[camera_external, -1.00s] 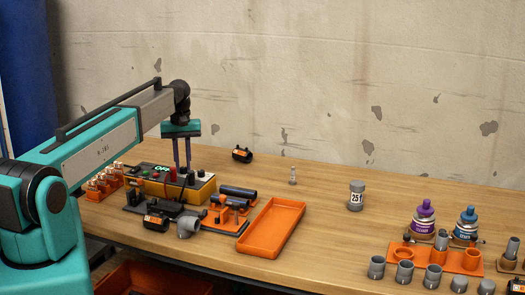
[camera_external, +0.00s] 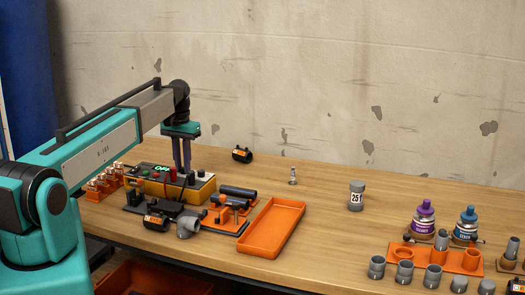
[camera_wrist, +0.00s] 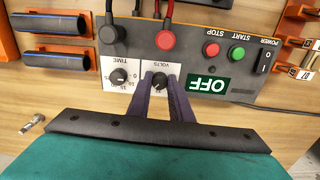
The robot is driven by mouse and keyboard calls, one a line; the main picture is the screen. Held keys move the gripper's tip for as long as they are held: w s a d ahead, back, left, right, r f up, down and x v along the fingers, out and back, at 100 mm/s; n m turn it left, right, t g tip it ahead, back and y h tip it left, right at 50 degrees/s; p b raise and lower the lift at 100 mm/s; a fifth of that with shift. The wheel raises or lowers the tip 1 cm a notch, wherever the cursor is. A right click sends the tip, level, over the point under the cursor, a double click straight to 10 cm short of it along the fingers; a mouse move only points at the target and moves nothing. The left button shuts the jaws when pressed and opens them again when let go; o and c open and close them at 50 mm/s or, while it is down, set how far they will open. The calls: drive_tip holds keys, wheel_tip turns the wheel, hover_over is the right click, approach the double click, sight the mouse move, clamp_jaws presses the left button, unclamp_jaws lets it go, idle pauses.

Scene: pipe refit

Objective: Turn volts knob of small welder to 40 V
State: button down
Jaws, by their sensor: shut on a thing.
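The small welder (camera_external: 150,187) is a yellow box with a dark top on the bench, below my arm. In the wrist view its dark panel (camera_wrist: 195,30) shows upside down, with a TIME knob (camera_wrist: 119,77), a VOLTS knob (camera_wrist: 160,81), a green OFF display (camera_wrist: 208,84), red and green buttons and a power switch. My gripper (camera_wrist: 160,82) points down at the panel, its two purple fingers shut on the VOLTS knob. The fingers hide part of the VOLTS scale, and I cannot read its setting. In the outside view my gripper (camera_external: 182,170) stands over the welder.
Red and black cables plug into the panel beside the VOLTS knob. Dark pipes (camera_external: 240,191) and a grey fitting (camera_external: 188,229) lie in front of the welder. An orange tray (camera_external: 272,228) is to the right. The bench behind is mostly clear.

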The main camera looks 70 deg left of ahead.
drive_tip(key=c, duration=1.6)
unclamp_jaws()
drive_tip(key=shift+r, duration=0.15)
drive_tip(key=shift+r+b, duration=1.45)
drive_tip(key=shift+r, duration=5.35)
